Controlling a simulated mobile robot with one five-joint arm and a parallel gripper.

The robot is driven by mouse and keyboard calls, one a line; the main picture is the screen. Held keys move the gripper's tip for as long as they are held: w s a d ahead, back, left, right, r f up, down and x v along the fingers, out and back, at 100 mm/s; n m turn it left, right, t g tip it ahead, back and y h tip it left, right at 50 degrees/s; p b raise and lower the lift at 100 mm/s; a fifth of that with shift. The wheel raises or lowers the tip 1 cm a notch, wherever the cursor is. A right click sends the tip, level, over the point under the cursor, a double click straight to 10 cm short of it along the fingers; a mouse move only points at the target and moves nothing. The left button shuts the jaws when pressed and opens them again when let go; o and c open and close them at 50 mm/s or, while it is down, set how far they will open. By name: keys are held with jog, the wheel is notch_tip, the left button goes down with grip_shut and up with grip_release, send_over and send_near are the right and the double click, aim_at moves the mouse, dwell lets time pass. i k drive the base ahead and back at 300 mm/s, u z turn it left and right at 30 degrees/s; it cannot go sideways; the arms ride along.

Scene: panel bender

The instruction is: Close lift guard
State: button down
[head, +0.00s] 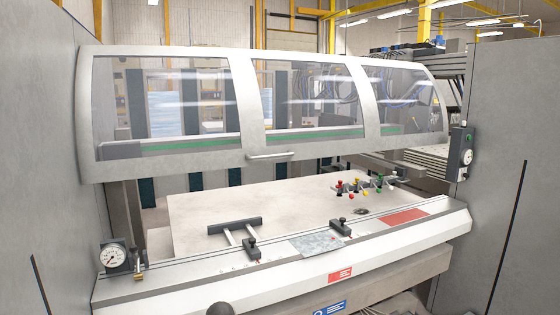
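The lift guard (248,105) is a white curved frame with three clear panes. It spans the machine between two grey side walls and is raised, with a wide open gap between its lower edge and the work table (260,205). A light bar handle (270,156) sits at the middle of the guard's lower edge. No gripper fingers show in the head view, and nothing is seen touching the guard or its handle.
Grey walls stand at left (35,150) and right (510,170). The white front ledge (290,275) carries a gauge (115,256) and black clamps. Coloured knobs (360,185) stand on the table. A dark rounded shape (220,309) shows at the bottom edge; I cannot tell what it is.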

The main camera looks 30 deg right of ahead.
aim_at(254, 152)
jog(key=u, duration=0.1)
jog(key=k, duration=1.1)
jog(key=z, duration=1.7)
jog(key=i, duration=1.2)
jog(key=u, duration=0.25)
jog(key=k, duration=0.1)
jog(key=u, duration=2.35)
jog(key=i, duration=1)
jog(key=u, duration=0.05)
